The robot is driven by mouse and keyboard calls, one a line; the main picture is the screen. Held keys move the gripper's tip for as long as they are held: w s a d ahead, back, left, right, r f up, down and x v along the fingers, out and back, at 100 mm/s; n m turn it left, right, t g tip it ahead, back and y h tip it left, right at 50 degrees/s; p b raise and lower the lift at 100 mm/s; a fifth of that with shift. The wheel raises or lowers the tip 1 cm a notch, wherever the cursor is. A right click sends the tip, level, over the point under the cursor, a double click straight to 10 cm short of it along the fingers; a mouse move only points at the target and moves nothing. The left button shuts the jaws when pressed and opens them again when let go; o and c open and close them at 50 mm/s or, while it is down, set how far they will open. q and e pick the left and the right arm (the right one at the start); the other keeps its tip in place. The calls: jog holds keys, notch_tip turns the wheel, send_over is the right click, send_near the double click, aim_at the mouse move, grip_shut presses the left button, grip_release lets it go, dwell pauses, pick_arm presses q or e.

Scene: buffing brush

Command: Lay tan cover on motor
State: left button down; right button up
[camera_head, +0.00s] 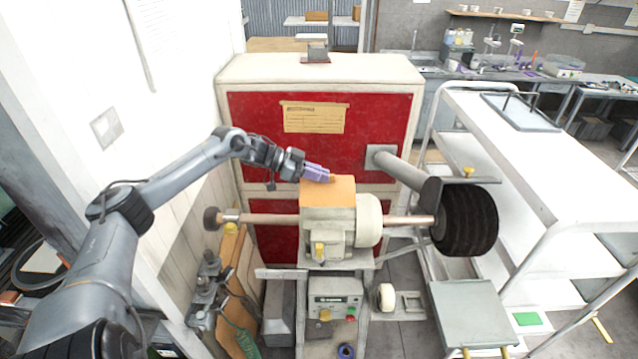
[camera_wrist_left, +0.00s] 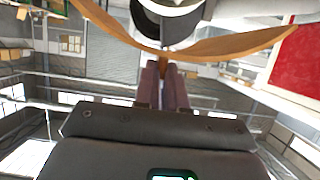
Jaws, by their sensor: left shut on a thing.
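The tan cover (camera_head: 328,191) lies over the top of the motor (camera_head: 368,222), its front part hanging a little over the near side. My left gripper (camera_head: 331,178) comes in from the left and is shut on the cover's upper edge. In the left wrist view the cover (camera_wrist_left: 225,47) is a thin, bowed strip, and the gripper's purple fingertips (camera_wrist_left: 164,64) meet its middle. Whether the cover rests fully on the motor is hard to tell. My right gripper is not in view.
A black buffing brush (camera_head: 466,220) sits on the motor's right shaft, below a grey pipe (camera_head: 408,172). A red-fronted cabinet (camera_head: 370,120) stands behind. A control box (camera_head: 335,303) is below the motor. A white cart (camera_head: 535,150) stands at the right.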

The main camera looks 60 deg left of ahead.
aim_at(319, 186)
pick_arm(q)
jog(key=shift+f+p, duration=0.45)
jog(key=shift+f, duration=1.55)
jog(key=shift+f, duration=0.3)
jog(key=shift+f, duration=0.3)
jog(key=c, duration=1.2)
grip_release()
